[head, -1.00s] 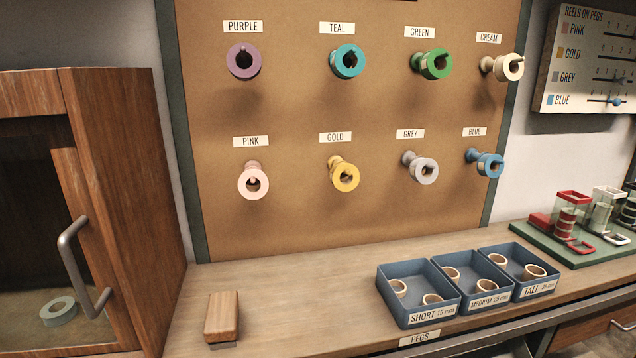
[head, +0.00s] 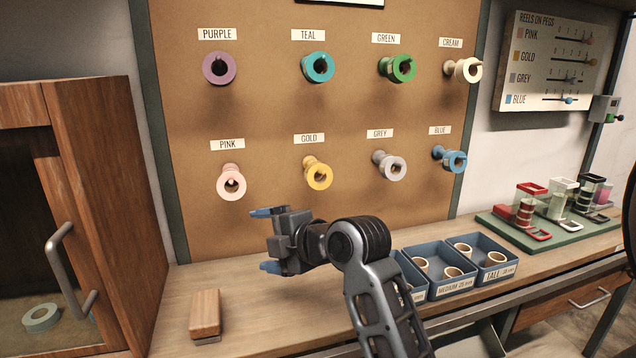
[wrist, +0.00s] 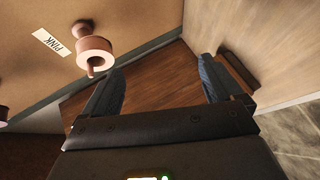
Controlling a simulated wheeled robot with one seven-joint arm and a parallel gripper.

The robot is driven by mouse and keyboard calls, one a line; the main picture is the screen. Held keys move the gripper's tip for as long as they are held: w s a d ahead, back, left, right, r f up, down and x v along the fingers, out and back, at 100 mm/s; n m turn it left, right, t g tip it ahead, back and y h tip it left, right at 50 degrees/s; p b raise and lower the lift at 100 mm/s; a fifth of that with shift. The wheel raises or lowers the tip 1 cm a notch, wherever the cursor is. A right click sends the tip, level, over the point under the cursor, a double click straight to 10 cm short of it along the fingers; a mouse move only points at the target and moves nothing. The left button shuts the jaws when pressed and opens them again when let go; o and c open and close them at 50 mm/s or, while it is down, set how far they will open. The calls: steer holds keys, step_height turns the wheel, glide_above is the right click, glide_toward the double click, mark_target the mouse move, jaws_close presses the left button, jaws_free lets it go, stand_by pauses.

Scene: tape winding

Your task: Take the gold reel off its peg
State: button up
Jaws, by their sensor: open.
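The gold reel (head: 318,174) sits on its peg under the GOLD label (head: 309,139), in the lower row of the brown board. My gripper (head: 264,240) is below and to the left of it in the head view, open and empty, its blue fingertips pointing left. In the wrist view my gripper's two fingers (wrist: 163,85) stand wide apart with nothing between them. The pink reel (wrist: 95,55) on its peg shows at the upper left of the wrist view; it is also in the head view (head: 231,181). The gold reel cannot be made out in the wrist view.
Grey (head: 389,167) and blue (head: 451,159) reels hang right of gold, with another row above. A wooden block (head: 205,313) lies on the bench. My arm partly covers the blue trays (head: 428,290). A wooden cabinet (head: 95,200) with a handle stands at the left.

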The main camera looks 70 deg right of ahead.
steer(key=s+d+r+n, duration=0.2)
steer(key=d+r+n, duration=0.25)
steer(key=d, duration=0.25)
steer(key=n+g+h, duration=0.1)
steer(key=n+g, duration=0.2)
steer(key=n, duration=0.1)
glide_toward(318, 175)
steer(key=w+a+f, duration=0.1)
steer(key=w+a, duration=0.1)
steer(key=x, duration=0.2)
steer(key=d+p+x, duration=0.1)
steer(key=x, duration=0.4)
steer(key=shift+s+d, duration=0.2)
steer(key=shift+s, duration=0.1)
steer(key=c, duration=1)
steer(key=shift+c, duration=0.2)
